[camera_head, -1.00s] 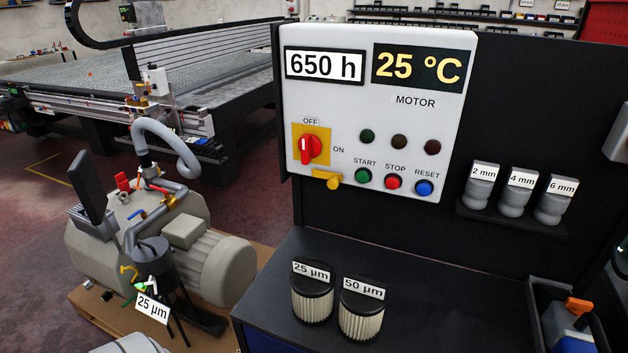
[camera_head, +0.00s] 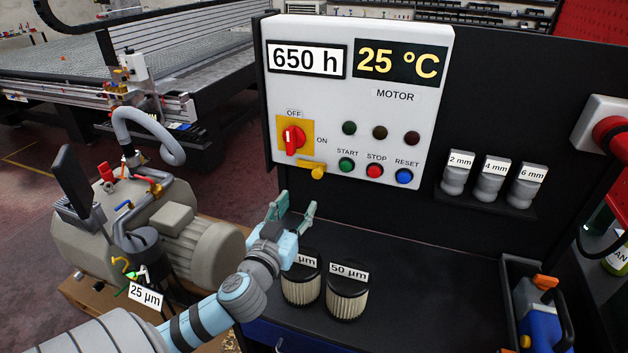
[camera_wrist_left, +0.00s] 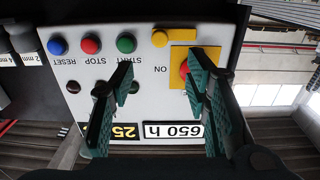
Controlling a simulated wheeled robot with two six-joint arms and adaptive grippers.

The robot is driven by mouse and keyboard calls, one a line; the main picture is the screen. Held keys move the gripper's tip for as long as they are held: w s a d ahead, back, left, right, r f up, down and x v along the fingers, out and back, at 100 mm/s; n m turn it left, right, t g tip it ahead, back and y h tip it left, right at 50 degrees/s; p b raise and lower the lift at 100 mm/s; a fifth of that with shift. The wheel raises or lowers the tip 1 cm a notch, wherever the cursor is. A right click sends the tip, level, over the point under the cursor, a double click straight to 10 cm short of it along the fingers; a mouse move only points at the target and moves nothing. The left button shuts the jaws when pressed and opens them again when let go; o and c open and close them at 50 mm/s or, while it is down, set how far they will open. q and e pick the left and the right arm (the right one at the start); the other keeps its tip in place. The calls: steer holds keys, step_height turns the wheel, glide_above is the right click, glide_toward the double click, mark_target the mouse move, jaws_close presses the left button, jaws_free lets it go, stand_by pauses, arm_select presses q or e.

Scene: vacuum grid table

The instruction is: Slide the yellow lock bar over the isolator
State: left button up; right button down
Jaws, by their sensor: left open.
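The isolator (camera_head: 292,138) is a red rotary handle on a yellow plate at the lower left of the white control panel (camera_head: 432,95). Its handle points up towards the OFF label. The yellow lock bar (camera_head: 311,170) sits just below that plate, with a round knob at its right end; it is clear of the handle. In the left wrist view, which is upside down, the lock bar (camera_wrist_left: 175,36) and the partly hidden isolator (camera_wrist_left: 184,68) show beyond the fingers. My left gripper (camera_head: 296,205) is open and empty, below the lock bar and apart from it. My right gripper is not in view.
Two black-capped filters, one marked 50 µm (camera_head: 347,290), stand on the dark bench beside my left arm. START, STOP and RESET buttons (camera_head: 375,171) are right of the lock bar. A vacuum pump (camera_head: 165,225) stands at left.

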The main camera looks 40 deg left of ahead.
mark_target(316, 175)
arm_select(q)
steer(key=p+x, duration=0.1)
steer(key=x, duration=1)
steer(key=shift+w, duration=0.35)
steer(key=shift+s, duration=0.1)
jaws_close()
